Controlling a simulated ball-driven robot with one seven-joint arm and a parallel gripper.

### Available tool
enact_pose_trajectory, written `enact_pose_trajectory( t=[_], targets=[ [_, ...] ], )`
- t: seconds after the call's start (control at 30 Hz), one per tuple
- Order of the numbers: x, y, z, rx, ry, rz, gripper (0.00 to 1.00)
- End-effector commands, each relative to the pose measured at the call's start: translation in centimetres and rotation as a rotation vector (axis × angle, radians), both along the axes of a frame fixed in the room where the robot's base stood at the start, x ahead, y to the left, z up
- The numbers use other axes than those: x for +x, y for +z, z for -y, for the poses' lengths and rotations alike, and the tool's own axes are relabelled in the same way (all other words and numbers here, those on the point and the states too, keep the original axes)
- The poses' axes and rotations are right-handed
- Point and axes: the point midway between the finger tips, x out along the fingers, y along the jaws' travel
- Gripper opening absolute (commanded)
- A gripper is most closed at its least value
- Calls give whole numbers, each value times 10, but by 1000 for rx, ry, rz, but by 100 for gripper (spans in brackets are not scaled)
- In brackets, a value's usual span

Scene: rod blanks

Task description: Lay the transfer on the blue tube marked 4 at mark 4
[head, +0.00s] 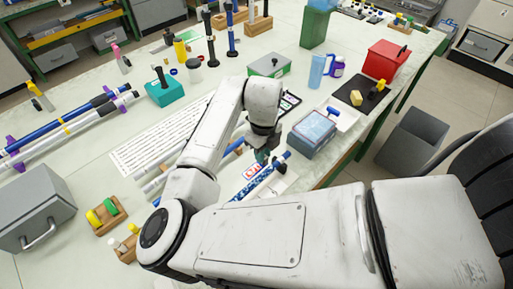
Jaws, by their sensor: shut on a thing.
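My gripper (262,156) points down over the near part of the bench, below the wrist; its fingers show small and partly dark. A small pale sheet with red and blue print, seemingly the transfer (252,171), is right at the fingertips; the gripper is shut on it as far as I can tell. A blue patterned tube (266,182) lies slanted just below and beside it. My forearm hides part of the tubes lying to the left. The numbers on the tubes and the marks are too small to read.
A blue-lidded box (312,134) stands close to the right of my gripper. A printed white sheet (158,137) and long rods (70,130) lie left. A green-grey box (269,66) and red box (387,60) stand farther back. A grey bin (412,138) is on the floor right.

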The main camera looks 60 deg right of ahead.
Motion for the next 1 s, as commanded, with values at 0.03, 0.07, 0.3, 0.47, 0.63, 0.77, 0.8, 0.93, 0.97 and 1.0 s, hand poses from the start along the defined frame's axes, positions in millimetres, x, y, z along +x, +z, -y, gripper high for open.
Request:
enact_pose_trajectory(
  t=[0.03,0.07,0.3,0.47,0.63,0.77,0.8,0.93,0.97,1.0],
  targets=[
    [0,-3,0,0,0,0,0],
    [0,-4,0,0,1,0,0],
    [0,-21,0,0,4,0,0],
    [0,-36,0,0,5,0,0],
    [0,-50,0,0,6,0,0],
    [0,-56,0,0,6,0,0],
    [0,-57,0,0,6,0,0],
    [0,-57,0,0,6,0,0],
    [0,-57,0,0,6,0,0],
    [0,-57,0,0,6,0,0]
  ],
)
